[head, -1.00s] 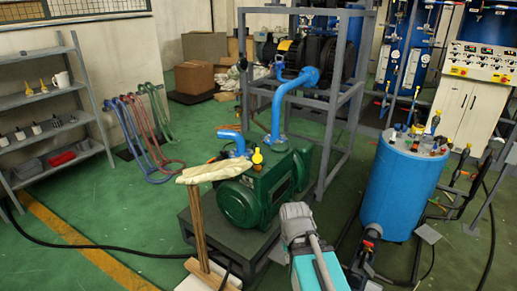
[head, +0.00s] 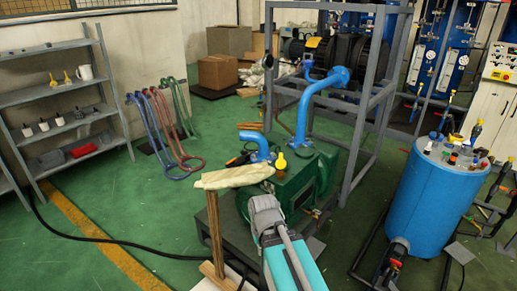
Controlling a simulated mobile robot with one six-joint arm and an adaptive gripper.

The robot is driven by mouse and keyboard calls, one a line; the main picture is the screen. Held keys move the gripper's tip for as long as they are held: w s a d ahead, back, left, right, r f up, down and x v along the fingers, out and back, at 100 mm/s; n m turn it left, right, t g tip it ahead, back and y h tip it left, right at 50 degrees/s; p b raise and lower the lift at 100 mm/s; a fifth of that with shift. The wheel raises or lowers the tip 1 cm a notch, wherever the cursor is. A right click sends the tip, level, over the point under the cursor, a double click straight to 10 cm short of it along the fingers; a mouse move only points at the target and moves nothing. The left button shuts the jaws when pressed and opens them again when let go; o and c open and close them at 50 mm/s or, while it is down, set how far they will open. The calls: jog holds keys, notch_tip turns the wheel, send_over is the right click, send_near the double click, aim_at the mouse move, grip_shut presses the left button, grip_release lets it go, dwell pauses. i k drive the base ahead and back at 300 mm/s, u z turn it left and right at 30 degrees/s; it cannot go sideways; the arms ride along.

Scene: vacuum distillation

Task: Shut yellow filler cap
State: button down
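The yellow filler cap (head: 281,161) is a small bright yellow piece on top of the green pump (head: 309,185), just right of the blue pipe elbow. It looks upright, but it is too small to tell whether it is open or shut. My arm, with a grey joint and a teal link, reaches up from the bottom in front of the pump and hides part of it. My gripper does not show in this view, so its fingers cannot be seen.
A wooden post with a cream-coloured cloth (head: 236,176) on top stands close at the pump's left front. A grey steel frame (head: 352,185) rises behind the pump. A blue drum (head: 432,205) stands to the right. Green floor at the left is mostly clear, with a black cable across it.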

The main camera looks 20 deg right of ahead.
aim_at(280, 163)
jog(key=i, duration=1.3)
jog(key=z, duration=0.65)
